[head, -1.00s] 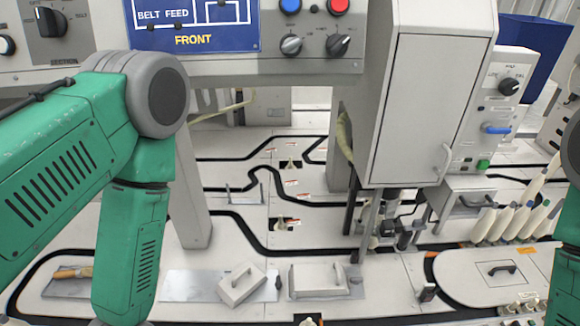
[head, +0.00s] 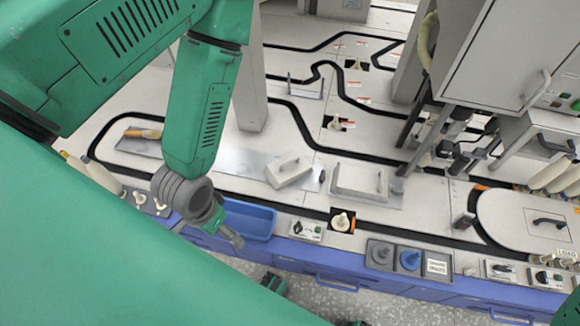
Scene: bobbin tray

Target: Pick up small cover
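A small white cover (head: 289,171) with a handle lies tilted on a metal plate on the white bench, in the middle of the head view. A wider white cover (head: 357,184) with a handle lies just right of it. My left gripper (head: 235,241) hangs in front of the bench edge, by a blue tray, below and left of the small cover. It is apart from both covers. Its fingers are small and seen at a steep angle, so I cannot tell whether they are open. My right gripper is not in view.
The blue tray (head: 262,219) sits at the front edge, beside a small switch box (head: 306,231). White bobbins (head: 342,222) and grey and blue holders (head: 409,260) line the front. A wooden-handled tool (head: 143,133) lies left. A grey post (head: 250,100) stands behind the small cover.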

